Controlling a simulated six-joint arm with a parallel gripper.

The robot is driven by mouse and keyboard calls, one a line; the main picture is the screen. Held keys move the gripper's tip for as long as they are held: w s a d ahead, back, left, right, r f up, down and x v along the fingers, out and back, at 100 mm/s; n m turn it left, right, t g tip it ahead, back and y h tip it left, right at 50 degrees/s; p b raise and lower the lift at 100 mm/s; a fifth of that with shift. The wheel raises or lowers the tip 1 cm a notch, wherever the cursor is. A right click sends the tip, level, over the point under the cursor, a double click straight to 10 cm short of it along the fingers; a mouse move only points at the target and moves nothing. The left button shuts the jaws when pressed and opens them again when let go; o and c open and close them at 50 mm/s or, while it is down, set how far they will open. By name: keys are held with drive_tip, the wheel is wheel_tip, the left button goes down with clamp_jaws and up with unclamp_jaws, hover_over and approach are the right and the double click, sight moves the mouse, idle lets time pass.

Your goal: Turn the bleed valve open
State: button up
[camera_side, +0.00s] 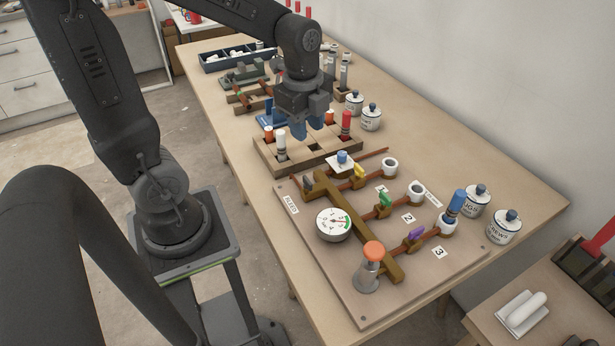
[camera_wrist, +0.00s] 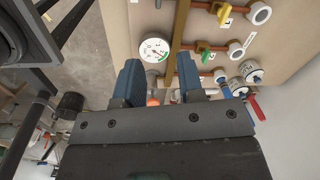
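A board (camera_side: 345,300) on the table carries a brown pipe manifold (camera_side: 345,215) and a round gauge (camera_side: 333,224); the gauge also shows in the wrist view (camera_wrist: 155,48). A small dark handle (camera_side: 308,184) sits at the manifold's far end, near a white label (camera_side: 291,205) too small to read surely. Yellow (camera_side: 359,170), green (camera_side: 384,199) and purple (camera_side: 416,233) levers sit on three branches. An orange-topped metal post (camera_side: 373,252) stands at the near end. I cannot tell surely which part is the bleed valve. My gripper (camera_side: 308,127) is open and empty, above the wooden tray, beyond the board.
A blue-and-white cylinder (camera_side: 456,203) stands in the third branch's port. White jars (camera_side: 476,199) stand along the right edge. Racks and a blue bin (camera_side: 215,63) lie farther back.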

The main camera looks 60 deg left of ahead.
sight(307, 180)
drive_tip(key=f+m, duration=0.1)
drive_tip(key=f, duration=0.4)
drive_tip(key=a+f+m, duration=0.1)
drive_tip(key=f, duration=0.4)
drive_tip(key=w+f+m+g, duration=0.1)
drive_tip(key=f, duration=0.5)
drive_tip(key=shift+a, duration=0.35)
drive_tip(key=shift+c, duration=0.5)
clamp_jaws()
